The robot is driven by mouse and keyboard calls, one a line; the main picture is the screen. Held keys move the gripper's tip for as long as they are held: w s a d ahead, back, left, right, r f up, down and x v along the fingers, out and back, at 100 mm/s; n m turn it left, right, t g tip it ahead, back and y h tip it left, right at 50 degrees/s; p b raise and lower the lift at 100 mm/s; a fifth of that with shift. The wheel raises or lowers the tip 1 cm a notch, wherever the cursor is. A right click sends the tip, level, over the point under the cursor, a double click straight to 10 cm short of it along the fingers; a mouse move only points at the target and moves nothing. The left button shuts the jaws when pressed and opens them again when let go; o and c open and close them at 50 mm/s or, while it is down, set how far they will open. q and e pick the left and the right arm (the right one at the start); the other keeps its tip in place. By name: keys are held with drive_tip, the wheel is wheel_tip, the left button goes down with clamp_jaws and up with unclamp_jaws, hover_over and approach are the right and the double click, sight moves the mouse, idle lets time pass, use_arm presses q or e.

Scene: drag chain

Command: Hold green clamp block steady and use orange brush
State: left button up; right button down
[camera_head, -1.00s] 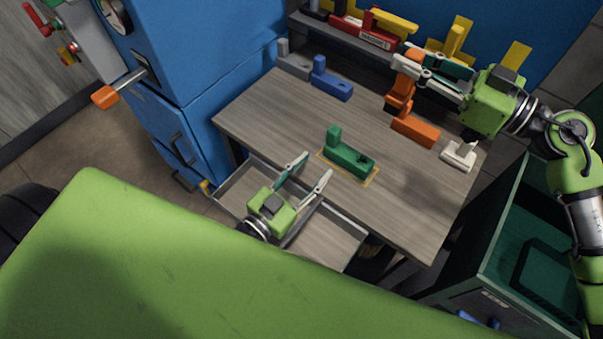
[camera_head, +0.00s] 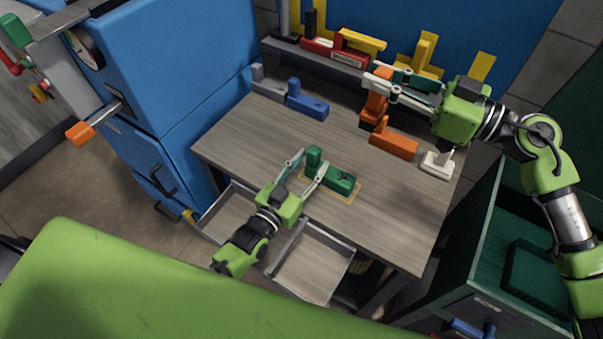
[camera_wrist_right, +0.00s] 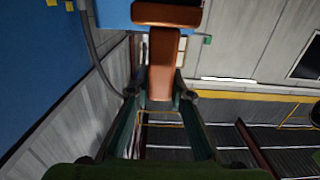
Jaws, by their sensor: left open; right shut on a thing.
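The green clamp block (camera_head: 340,183) sits on the table inside a yellow outline, its upright post at the left end. My left gripper (camera_head: 309,164) is open, with its fingertips close to the post, one on either side as seen from the head. I cannot tell whether they touch it. My right gripper (camera_head: 383,83) is shut on the orange brush (camera_head: 375,103) at the back right of the table. In the right wrist view, the orange brush (camera_wrist_right: 163,72) shows as a T-shaped piece between the fingers.
An orange block (camera_head: 394,146) lies below the brush, and a white block (camera_head: 437,164) stands to its right. Grey and blue blocks (camera_head: 308,104) stand at the back left. A shelf with red and yellow pieces lines the back. Open drawers (camera_head: 312,262) jut from the table's front.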

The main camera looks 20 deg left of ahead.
use_arm(q)
drive_tip(key=shift+w, duration=0.25)
clamp_jaws()
use_arm(e)
drive_tip(key=f, duration=0.4)
drive_tip(key=w+a+f, duration=0.1)
drive_tip(key=f, duration=0.3)
drive_tip(key=a+f, duration=0.1)
drive_tip(key=f, duration=0.2)
drive_tip(key=shift+w+a+f, duration=0.2)
drive_tip(key=shift+f, duration=2)
